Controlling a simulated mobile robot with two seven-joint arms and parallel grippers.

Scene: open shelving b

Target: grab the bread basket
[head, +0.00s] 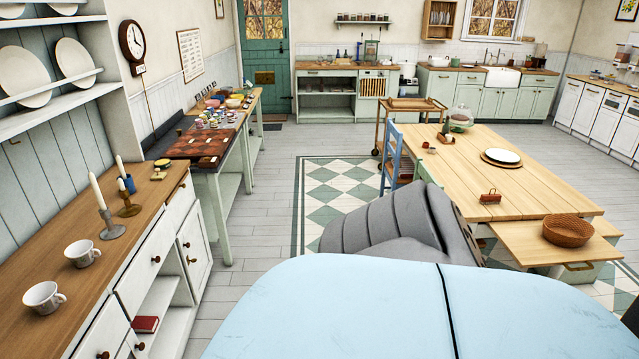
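A round brown woven basket (568,231) sits at the right of the head view. It rests upright on a low wooden surface, a bench or pulled-out leaf (530,238), at the near end of the wooden table (475,168). The inside of the basket looks empty. Neither of my grippers shows in the head view, so nothing of mine is seen touching the basket.
A small reddish-brown holder (490,197), a white plate (502,156) and a glass dome (460,119) stand on the table. A blue chair (391,155) is at its left side. A sideboard (115,235) with cups and candlesticks lines the left.

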